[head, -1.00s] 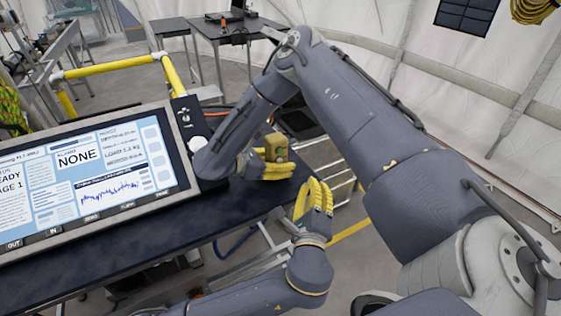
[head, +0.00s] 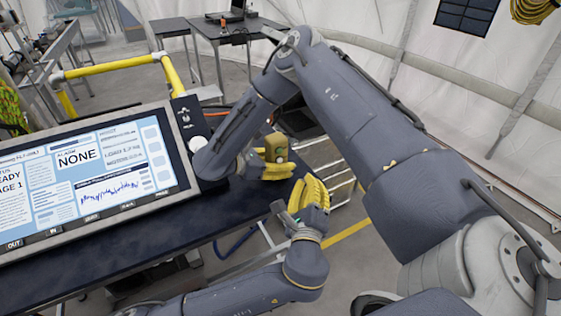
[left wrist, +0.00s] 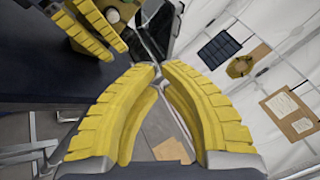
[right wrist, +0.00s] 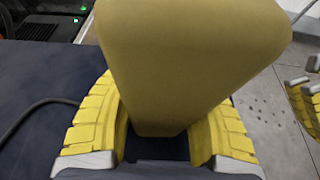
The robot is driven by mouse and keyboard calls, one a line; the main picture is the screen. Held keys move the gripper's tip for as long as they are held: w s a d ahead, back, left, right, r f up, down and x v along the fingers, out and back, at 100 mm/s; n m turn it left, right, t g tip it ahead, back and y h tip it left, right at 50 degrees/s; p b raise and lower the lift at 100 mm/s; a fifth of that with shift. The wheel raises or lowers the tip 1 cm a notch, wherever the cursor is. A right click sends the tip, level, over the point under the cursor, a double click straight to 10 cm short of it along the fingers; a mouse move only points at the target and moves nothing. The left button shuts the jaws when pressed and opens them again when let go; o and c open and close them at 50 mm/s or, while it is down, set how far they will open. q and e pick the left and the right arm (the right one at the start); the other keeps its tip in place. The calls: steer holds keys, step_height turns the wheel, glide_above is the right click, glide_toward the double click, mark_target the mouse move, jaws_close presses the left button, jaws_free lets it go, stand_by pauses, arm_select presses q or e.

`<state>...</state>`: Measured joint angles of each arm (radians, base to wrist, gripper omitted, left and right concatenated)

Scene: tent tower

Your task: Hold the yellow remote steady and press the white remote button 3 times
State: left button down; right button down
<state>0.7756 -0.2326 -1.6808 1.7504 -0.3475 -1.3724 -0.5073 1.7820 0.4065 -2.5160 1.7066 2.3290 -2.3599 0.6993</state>
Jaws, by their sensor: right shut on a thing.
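The yellow remote (head: 277,147) is upright in my right gripper (head: 270,170) above the far right end of the dark table. In the right wrist view the remote (right wrist: 190,60) fills the space between the yellow fingers, which press on both its sides. My left gripper (head: 308,192) is empty, just right of the table edge, below and right of the remote. In the left wrist view its fingertips (left wrist: 157,70) come together, and my right gripper's fingers show at the upper left.
A large screen console (head: 95,170) stands on the dark table (head: 150,237), with a white round knob (head: 197,143) at its right side. A yellow rail (head: 115,66) lies behind. The table front is clear.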

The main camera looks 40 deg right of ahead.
arm_select(q)
steer(key=shift+w+d, duration=0.25)
steer(key=shift+w, duration=1.6)
steer(key=shift+w+d, duration=0.2)
steer(key=shift+w, duration=1.65)
steer(key=shift+w+d, duration=0.1)
steer(key=shift+w, duration=0.3)
steer(key=shift+w, duration=0.95)
steer(key=shift+s+a, duration=0.2)
steer(key=shift+s, duration=1.15)
steer(key=shift+s+a, duration=0.15)
steer(key=shift+s, duration=1.1)
steer(key=shift+s+a, duration=0.1)
steer(key=shift+s, duration=1.1)
